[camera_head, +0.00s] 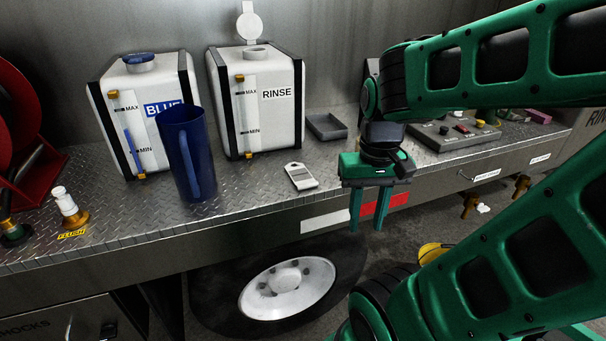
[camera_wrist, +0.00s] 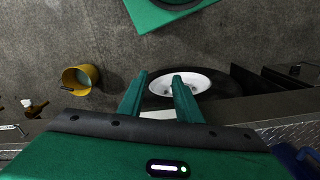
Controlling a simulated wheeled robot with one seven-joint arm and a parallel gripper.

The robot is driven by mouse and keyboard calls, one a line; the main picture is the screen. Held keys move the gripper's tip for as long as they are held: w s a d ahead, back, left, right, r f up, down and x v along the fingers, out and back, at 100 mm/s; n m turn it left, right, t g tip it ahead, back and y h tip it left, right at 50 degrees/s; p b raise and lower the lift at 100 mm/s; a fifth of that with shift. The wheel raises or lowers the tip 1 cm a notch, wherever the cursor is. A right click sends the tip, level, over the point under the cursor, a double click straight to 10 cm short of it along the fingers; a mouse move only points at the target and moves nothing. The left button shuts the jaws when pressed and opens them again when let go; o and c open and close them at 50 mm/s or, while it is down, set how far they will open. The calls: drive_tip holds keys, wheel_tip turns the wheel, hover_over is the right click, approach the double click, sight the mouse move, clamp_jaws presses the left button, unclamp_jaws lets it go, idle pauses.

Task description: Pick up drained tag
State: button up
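A light grey tag (camera_head: 300,177) with a small hole at its upper end lies flat on the metal tread-plate bench, right of the blue pitcher and in front of the RINSE tank. Any writing on it is too small to read. My gripper (camera_head: 367,228) points down in front of the bench edge, to the right of the tag. Its two green fingers are apart with nothing between them. In the wrist view my gripper (camera_wrist: 160,80) also shows spread, empty fingers over the wheel and floor. The tag is not visible in the wrist view.
The blue pitcher (camera_head: 188,155) stands left of the tag. The BLUE tank (camera_head: 107,98) and RINSE tank (camera_head: 273,121) stand behind. A grey tray (camera_head: 326,126) and a control box (camera_head: 452,135) are farther right. A yellow bucket (camera_wrist: 78,79) stands on the floor. The bench around the tag is clear.

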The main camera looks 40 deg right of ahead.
drive_tip(key=shift+o, duration=0.4)
drive_tip(key=shift+a, duration=0.1)
drive_tip(key=o, duration=0.5)
drive_tip(key=shift+s+r, duration=0.25)
drive_tip(key=o, duration=0.4)
drive_tip(key=shift+n, duration=0.6)
drive_tip(key=w+d+r, duration=0.1)
drive_tip(key=w, duration=0.2)
drive_tip(key=w+r, duration=0.2)
drive_tip(key=w, duration=0.1)
drive_tip(key=w+d+r, duration=0.1)
drive_tip(key=w, duration=0.2)
drive_tip(key=shift+w+d+r, duration=0.15)
drive_tip(key=shift+w+d, duration=0.15)
drive_tip(key=shift+w, duration=0.05)
wheel_tip(320, 180, up, 3)
drive_tip(key=n, duration=0.2)
hover_over(301, 176)
drive_tip(key=shift+w+f, duration=0.15)
drive_tip(key=shift+f, duration=5.4)
